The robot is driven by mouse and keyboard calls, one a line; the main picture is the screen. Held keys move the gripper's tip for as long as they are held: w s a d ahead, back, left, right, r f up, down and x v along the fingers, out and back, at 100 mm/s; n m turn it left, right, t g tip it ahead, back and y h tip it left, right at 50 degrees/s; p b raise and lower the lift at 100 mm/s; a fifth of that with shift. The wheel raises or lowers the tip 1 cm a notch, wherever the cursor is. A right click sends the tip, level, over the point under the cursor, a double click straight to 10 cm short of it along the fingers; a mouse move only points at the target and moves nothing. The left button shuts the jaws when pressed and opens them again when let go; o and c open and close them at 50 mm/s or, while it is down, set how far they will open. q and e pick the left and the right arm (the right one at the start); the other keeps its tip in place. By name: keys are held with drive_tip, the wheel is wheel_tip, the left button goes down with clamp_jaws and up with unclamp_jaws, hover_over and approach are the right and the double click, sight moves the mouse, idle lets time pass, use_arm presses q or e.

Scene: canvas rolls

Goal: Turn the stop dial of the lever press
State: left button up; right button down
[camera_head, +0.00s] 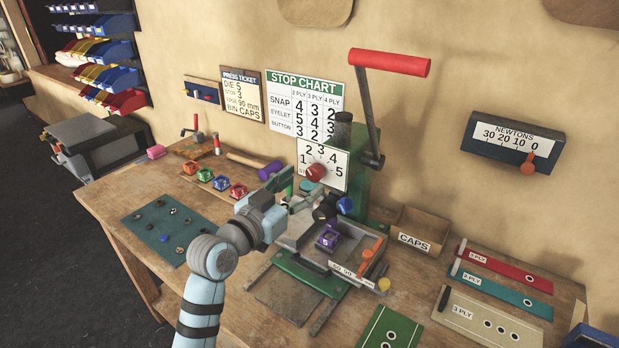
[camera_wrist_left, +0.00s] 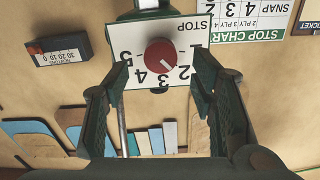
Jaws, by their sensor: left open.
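The lever press (camera_head: 362,180) stands against the wall, with its red-handled lever (camera_head: 390,63) raised. Its stop dial is a round red knob (camera_head: 316,172) on a white plate (camera_head: 335,155) numbered 1 to 5. My left gripper (camera_head: 303,190) is just in front of and below the dial, open and empty. In the left wrist view, which is upside down, the knob (camera_wrist_left: 161,53) shows beyond and between the open fingers (camera_wrist_left: 160,80), apart from them. My right gripper is not in view.
A stop chart (camera_head: 303,103) and press ticket (camera_head: 241,93) hang to the left. A purple die (camera_head: 328,239) sits on the press bed. A CAPS box (camera_head: 420,228) and ply strips (camera_head: 500,290) lie right. A newtons gauge (camera_head: 512,137) is on the wall.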

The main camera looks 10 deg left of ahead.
sight(312, 176)
use_arm(q)
drive_tip(key=x, duration=0.3)
drive_tip(key=shift+w+d, duration=0.1)
drive_tip(key=shift+w, duration=0.1)
drive_tip(key=shift+s, duration=0.1)
drive_tip(key=shift+c, duration=0.3)
drive_tip(key=c, duration=1)
drive_tip(key=shift+d, duration=0.1)
drive_tip(key=shift+c, duration=0.4)
